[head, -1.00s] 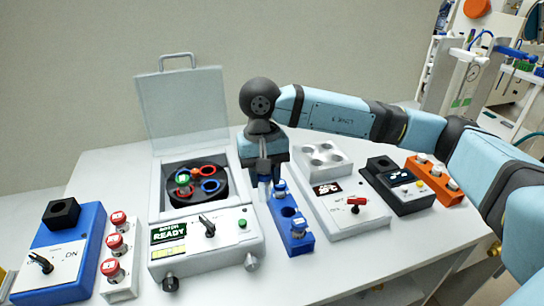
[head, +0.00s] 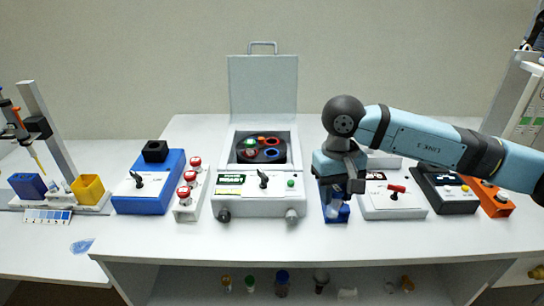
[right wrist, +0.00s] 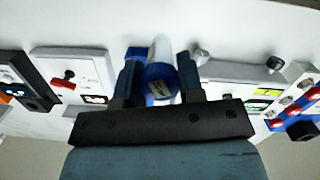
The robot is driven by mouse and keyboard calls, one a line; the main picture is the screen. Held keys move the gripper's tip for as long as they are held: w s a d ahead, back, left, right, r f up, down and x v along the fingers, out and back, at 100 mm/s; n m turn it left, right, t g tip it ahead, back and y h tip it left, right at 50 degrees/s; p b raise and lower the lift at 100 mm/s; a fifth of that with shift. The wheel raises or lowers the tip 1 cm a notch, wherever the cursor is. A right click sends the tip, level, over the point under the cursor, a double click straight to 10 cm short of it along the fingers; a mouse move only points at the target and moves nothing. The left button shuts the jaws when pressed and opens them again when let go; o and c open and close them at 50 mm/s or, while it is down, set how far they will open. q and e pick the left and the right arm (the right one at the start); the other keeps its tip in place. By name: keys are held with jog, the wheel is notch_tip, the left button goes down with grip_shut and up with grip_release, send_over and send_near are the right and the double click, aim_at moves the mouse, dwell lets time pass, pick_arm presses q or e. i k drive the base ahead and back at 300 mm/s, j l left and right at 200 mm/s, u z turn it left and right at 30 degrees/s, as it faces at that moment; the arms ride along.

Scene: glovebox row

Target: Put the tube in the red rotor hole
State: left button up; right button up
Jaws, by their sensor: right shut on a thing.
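My right gripper (head: 341,186) is shut on a tube (head: 334,205) in front of and above the blue tube rack (head: 343,217), which it partly hides. In the right wrist view the tube's round blue cap (right wrist: 160,86) sits between the fingers, with its pale body (right wrist: 161,48) beyond. The tube looks tilted in the head view. The dark rotor (head: 261,160) lies in the open centrifuge, left of the gripper and apart from it. Its holes have coloured rims, red and blue among them; a green cap (head: 249,141) shows at its left. My left gripper is out of view.
The centrifuge lid (head: 263,85) stands upright behind the rotor. A white rack with red-capped tubes (head: 187,190) and a blue device (head: 150,190) stand left. A device with a red lever (head: 397,190) is close right of the gripper. The front table strip is clear.

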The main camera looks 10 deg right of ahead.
aim_at(272, 151)
jog(key=k+u, duration=0.15)
jog(key=u, duration=0.95)
jog(key=i+l, duration=0.1)
jog(key=l, duration=0.5)
jog(key=i+l+u, duration=0.15)
jog(key=l, duration=0.45)
jog(key=k, duration=0.05)
